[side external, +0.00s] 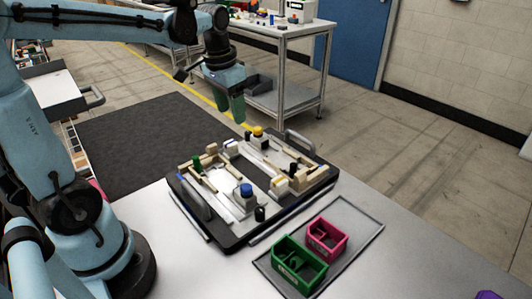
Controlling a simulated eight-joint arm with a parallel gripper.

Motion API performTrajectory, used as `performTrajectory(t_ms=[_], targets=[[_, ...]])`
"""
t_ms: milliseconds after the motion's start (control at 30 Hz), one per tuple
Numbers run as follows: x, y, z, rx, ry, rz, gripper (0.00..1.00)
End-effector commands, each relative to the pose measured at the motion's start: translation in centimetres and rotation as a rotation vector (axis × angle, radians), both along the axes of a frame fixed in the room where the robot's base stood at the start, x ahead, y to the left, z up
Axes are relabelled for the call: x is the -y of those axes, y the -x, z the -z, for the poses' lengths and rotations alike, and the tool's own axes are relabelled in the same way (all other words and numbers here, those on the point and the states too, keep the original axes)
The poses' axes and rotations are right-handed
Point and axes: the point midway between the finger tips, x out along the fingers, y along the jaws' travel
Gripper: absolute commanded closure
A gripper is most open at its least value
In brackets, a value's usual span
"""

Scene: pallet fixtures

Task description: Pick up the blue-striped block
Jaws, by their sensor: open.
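My gripper (238,112) hangs above the far side of a black pallet (222,243), fingers pointing down. It is open, with nothing seen between its fingers, and is well apart from the parts below. On the pallet, a blue round-topped piece (246,189) stands on a pale fixture near the front. Several pale blocks lie around it, and I cannot make out clearly which one bears blue stripes. A yellow-topped piece (258,131) stands at the back and a green piece (197,161) at the left.
The pallet has grey raised handles (299,143) at two sides. A green bin (299,266) and a pink bin (326,239) stand on a grey tray (360,247) at the front right.

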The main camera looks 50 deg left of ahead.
Motion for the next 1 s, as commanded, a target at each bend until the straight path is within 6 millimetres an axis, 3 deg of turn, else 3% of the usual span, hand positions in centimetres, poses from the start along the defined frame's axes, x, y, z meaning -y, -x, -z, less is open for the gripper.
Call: performTrajectory(t_ms=[100,300,467,800,1000], targets=[[-2.1,-1.0,0.4,-0.073,0.017,-0.005,0.41],[-3.8,-1.6,0.9,-0.139,0.038,0.0,0.41],[-4.0,-1.6,1.9,-0.149,0.041,0.0,0.41],[-4.0,-1.6,6.6,-0.146,0.04,0.0,0.41],[-4.0,-1.6,7.8,-0.146,0.04,0.0,0.41]])
